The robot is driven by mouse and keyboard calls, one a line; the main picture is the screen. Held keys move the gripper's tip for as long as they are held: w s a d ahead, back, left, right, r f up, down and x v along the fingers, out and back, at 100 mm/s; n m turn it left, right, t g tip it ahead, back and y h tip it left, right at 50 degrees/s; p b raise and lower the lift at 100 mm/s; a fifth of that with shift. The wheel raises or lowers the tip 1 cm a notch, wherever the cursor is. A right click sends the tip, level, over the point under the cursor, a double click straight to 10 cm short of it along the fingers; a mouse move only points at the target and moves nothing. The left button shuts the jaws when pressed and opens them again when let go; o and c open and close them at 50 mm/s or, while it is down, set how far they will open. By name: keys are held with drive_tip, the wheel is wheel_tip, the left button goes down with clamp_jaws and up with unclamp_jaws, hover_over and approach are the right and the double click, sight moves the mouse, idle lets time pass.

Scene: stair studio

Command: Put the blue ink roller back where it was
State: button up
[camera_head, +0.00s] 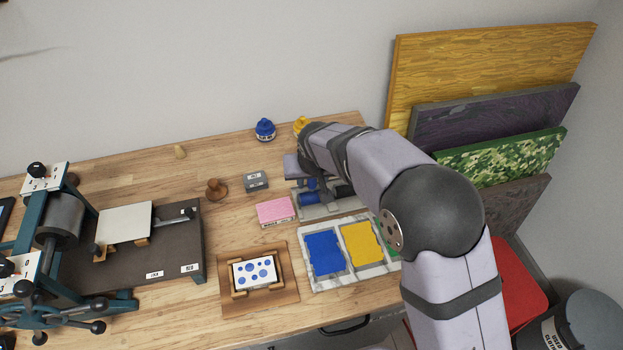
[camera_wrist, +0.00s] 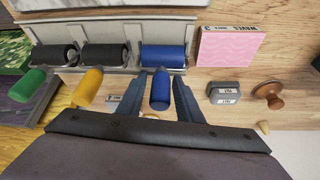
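The blue ink roller has a blue drum (camera_wrist: 164,57) and a blue handle (camera_wrist: 160,90). In the wrist view it lies in the right bay of the pale grey roller rack (camera_wrist: 110,27), its handle pointing toward my gripper. My gripper (camera_wrist: 160,80) has one finger on each side of the handle, with a narrow gap showing at each side, so it looks open. In the head view the blue drum (camera_head: 309,199) shows at the left end of the rack (camera_head: 318,212); my arm hides most of the gripper and the handle.
Two black rollers, one with a yellow handle (camera_wrist: 88,87) and one with a green handle (camera_wrist: 28,86), share the rack. A pink block (camera_head: 275,211) and a grey tin (camera_head: 255,181) stand close by. The ink tray (camera_head: 313,286) lies in front.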

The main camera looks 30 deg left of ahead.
drive_tip(key=shift+r, duration=0.1)
drive_tip(key=shift+r+p, duration=0.45)
drive_tip(key=shift+r, duration=0.05)
drive_tip(key=b+v, duration=0.2)
drive_tip(key=v, duration=1)
drive_tip(key=shift+b, duration=0.35)
drive_tip(key=shift+f, duration=0.1)
drive_tip(key=w+d+f+m+g+h, duration=0.1)
drive_tip(key=d+f+m, duration=0.15)
drive_tip(key=d, duration=1.05)
drive_tip(key=d+f+m+h, duration=0.1)
drive_tip(key=d+f, duration=0.3)
drive_tip(key=d, duration=0.9)
drive_tip(key=s+d+f+m+g, duration=0.2)
drive_tip(key=s+d+f+m, duration=0.2)
drive_tip(key=s+d, duration=0.8)
drive_tip(key=d+f, duration=0.1)
drive_tip(key=d, duration=0.2)
drive_tip(key=shift+s+f+g+h, duration=0.25)
drive_tip(key=shift+s+g+h, duration=0.05)
drive_tip(key=shift+s+h, duration=0.1)
